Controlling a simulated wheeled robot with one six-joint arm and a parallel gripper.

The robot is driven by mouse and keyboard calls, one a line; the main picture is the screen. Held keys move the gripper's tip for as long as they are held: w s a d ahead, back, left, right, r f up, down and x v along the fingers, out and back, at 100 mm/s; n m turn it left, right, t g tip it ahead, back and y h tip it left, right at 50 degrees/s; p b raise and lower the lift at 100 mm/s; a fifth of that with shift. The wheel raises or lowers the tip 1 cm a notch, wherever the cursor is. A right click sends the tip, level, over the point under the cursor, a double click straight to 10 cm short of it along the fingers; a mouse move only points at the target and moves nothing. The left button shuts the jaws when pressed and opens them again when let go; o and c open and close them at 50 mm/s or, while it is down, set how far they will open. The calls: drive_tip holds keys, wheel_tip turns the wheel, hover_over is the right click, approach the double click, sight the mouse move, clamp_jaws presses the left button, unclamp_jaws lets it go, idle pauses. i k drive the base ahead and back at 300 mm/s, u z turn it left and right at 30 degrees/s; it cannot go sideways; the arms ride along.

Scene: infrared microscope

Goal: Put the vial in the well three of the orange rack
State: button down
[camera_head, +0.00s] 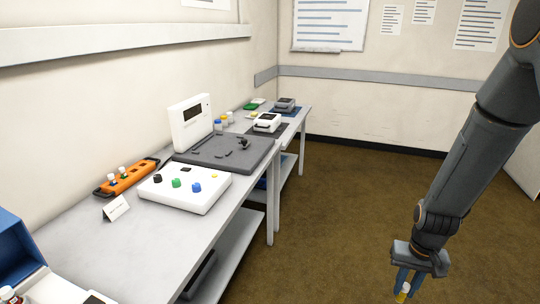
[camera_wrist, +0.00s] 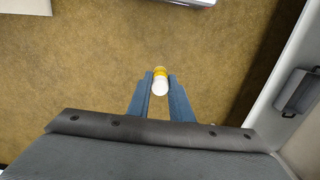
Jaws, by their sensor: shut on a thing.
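The orange rack (camera_head: 128,178) stands on the grey table near the wall, at the left of the head view. It holds white-capped vials (camera_head: 112,178); I cannot read its well numbers. My gripper (camera_wrist: 160,84) is shut on a vial (camera_wrist: 160,76) with a yellow band and a white end. In the head view my gripper (camera_head: 405,285) hangs at the lower right, over the brown floor and well away from the rack. The lower part of the vial is cut off or hidden there.
A white box with colored knobs (camera_head: 184,205) sits beside the rack. A folded white card (camera_head: 116,208) stands in front of it. A dark grey platform with a white display (camera_head: 190,122) stands behind. A blue bin (camera_head: 14,250) is at lower left. Open floor (camera_head: 330,220) lies between table and gripper.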

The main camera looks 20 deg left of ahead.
sight(136, 174)
drive_tip(key=z, duration=0.25)
drive_tip(key=i, duration=1.85)
drive_tip(key=u, duration=2.65)
